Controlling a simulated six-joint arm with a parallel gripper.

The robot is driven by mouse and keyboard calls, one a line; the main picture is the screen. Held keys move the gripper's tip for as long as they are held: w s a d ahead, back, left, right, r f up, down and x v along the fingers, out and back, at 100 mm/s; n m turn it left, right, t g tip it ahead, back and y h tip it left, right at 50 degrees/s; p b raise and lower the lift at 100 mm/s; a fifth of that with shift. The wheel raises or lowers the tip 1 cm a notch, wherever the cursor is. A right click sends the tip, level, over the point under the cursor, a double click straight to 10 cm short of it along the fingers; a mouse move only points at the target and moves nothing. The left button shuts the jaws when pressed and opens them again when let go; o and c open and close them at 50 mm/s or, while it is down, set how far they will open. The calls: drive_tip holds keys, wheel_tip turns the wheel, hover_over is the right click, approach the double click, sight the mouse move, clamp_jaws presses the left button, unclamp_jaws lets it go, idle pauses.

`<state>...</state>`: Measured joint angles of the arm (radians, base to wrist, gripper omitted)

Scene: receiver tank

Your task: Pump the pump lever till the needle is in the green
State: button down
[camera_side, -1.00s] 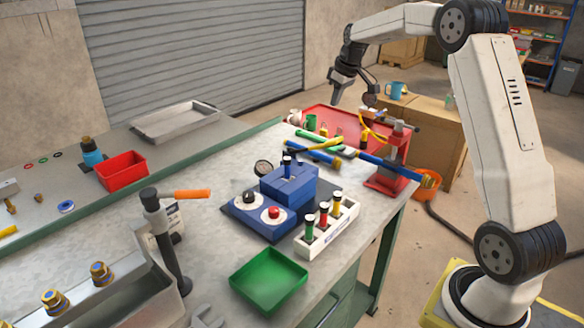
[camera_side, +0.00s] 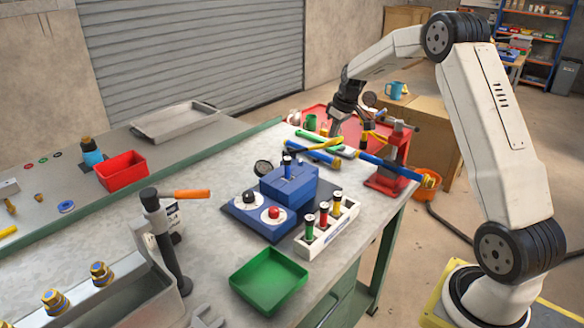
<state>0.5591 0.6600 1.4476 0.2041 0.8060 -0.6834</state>
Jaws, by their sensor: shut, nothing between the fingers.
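A red upright stand (camera_side: 391,160) with a grey top stands at the right end of the bench. A long blue bar (camera_side: 385,163) with a yellowish end runs across it and looks like the pump lever, though I cannot be sure. My gripper (camera_side: 335,131) points down, shut and empty, above the far part of the bench, left of the stand. I cannot tell whether it touches anything.
Hand tools (camera_side: 318,157) lie below my gripper, with a red tray (camera_side: 312,116) behind. The blue block (camera_side: 290,187), vial rack (camera_side: 328,228) and green tray (camera_side: 268,281) stand nearer. A post with an orange handle (camera_side: 192,194) stands left.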

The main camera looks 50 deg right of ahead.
idle(0.3)
drive_tip(key=s+f, duration=0.5)
drive_tip(key=f, duration=0.5)
drive_tip(key=shift+r, duration=0.15)
drive_tip(key=s+v, duration=0.1)
drive_tip(key=v, duration=1.2)
drive_tip(key=shift+s, duration=0.45)
drive_tip(key=shift+r, duration=0.1)
